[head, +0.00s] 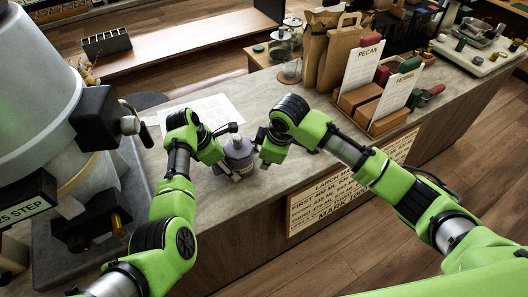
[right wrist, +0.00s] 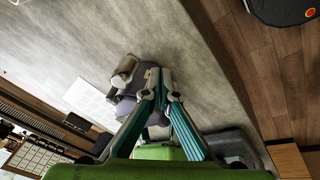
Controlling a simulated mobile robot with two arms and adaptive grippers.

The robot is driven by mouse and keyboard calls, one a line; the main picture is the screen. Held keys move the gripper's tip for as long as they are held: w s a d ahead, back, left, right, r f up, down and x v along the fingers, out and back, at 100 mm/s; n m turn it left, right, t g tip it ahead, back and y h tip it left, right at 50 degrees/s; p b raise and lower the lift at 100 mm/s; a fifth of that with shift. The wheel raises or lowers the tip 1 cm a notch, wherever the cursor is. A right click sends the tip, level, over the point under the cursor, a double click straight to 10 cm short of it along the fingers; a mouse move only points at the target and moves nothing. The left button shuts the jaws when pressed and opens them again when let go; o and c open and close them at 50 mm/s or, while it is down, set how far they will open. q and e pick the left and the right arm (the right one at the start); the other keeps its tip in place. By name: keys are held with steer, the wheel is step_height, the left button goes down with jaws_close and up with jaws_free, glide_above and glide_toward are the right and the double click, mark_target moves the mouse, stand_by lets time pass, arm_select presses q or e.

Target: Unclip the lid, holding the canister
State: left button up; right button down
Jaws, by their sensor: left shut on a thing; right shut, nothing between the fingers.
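A grey canister (head: 238,157) with a domed top stands on the counter between my two grippers in the head view. My left gripper (head: 224,160) is shut on the canister from its left side; the exact contact is partly hidden. My right gripper (head: 259,150) is at the canister's right side, shut and empty. In the right wrist view its closed fingertips (right wrist: 157,88) overlap the canister (right wrist: 152,74); I cannot tell whether they touch it. The lid's clip cannot be made out clearly.
Printed sheets (head: 205,110) lie behind the canister. Paper bags (head: 335,50), a rack with cards and wooden blocks (head: 372,100) and a glass jar (head: 289,68) stand farther back. A large grey machine (head: 45,75) stands at left. The counter front edge is close.

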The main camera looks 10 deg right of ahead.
steer(key=shift+w, duration=0.1)
arm_select(q)
steer(key=shift+c, duration=0.4)
arm_select(e)
steer(key=w+d, duration=0.3)
steer(key=w, duration=0.5)
steer(key=shift+w, duration=0.4)
stand_by(0.8)
steer(key=shift+s+d, duration=0.1)
steer(key=shift+r, duration=0.15)
steer(key=a+v, duration=0.1)
steer(key=v, duration=0.5)
steer(key=shift+w+a+r, duration=0.2)
steer(key=shift+r, duration=0.35)
stand_by(0.5)
